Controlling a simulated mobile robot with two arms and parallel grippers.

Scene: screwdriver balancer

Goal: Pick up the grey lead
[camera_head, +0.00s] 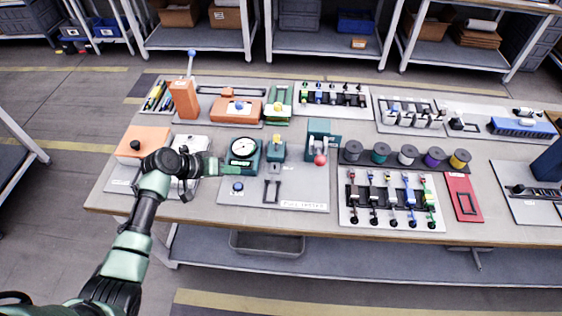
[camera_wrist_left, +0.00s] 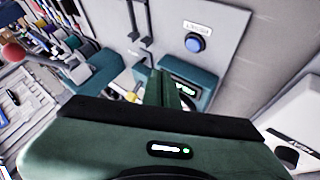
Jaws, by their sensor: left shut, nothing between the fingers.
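A rack of several leads (camera_head: 391,200) lies on a light board at the front centre-right of the table in the head view. Their ends show red, blue, green and dark colours; I cannot tell which one is the grey lead. My left gripper (camera_head: 229,169) is left of this rack, over the table beside the round dial gauge, with its green fingers shut and empty. The fingers (camera_wrist_left: 163,88) also show in the wrist view, above the tester board. My right gripper is out of view.
Between my gripper and the rack stand the dial gauge (camera_head: 243,149), a teal press (camera_head: 276,150) and a teal stand with a red ball (camera_head: 320,160). Several spools (camera_head: 408,155) stand behind the rack. A blue button (camera_wrist_left: 195,43) lies close to my fingers.

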